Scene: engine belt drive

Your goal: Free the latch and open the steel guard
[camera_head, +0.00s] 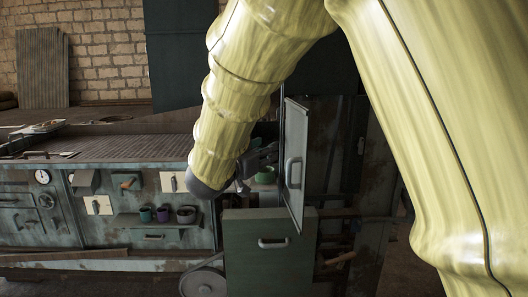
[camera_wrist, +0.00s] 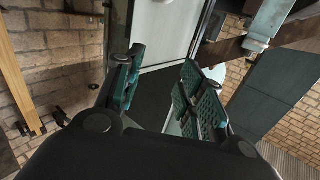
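A grey steel panel with a bar handle (camera_head: 297,132), which looks like the guard, stands upright at an angle, right of my gripper. My gripper (camera_head: 258,160) is beside its left edge in the head view, partly hidden by my arm; I cannot tell whether they touch. In the wrist view my gripper (camera_wrist: 162,78) has its two teal-padded fingers apart, with nothing clearly held between them. A pale panel (camera_wrist: 166,28) shows beyond the fingertips. I cannot make out the latch.
A green-grey panel with a handle (camera_head: 248,262) stands below the guard. A long workbench (camera_head: 120,150) with a gauge (camera_head: 42,177) and several small pots on a shelf (camera_head: 150,221) extends left. A pulley wheel (camera_head: 203,284) is low down.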

